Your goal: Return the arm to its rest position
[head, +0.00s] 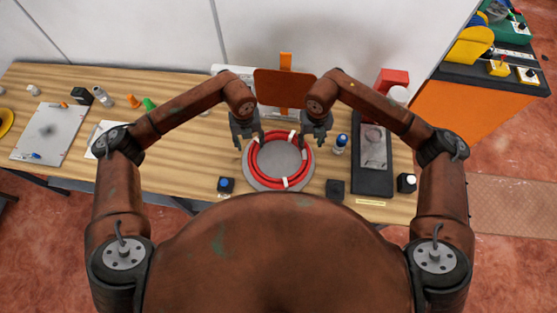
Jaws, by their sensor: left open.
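My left gripper (248,141) hangs open above the left rim of a round grey plate (261,181). My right gripper (314,143) hangs over the plate's upper right side, with its fingers apart and nothing visible between them. A red coiled hose (252,166) with white bands lies in a ring on the plate, between and below both grippers. Both arms are bent inward over the wooden table, roughly mirroring each other. The exact height of the grippers above the coil is hard to tell.
An orange-brown panel (285,87) stands behind the grippers. A blue-capped bottle (340,144) is close to my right gripper, beside a dark tray (371,182). Small dark blocks flank the plate. A grey board (47,133) lies at the table's left.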

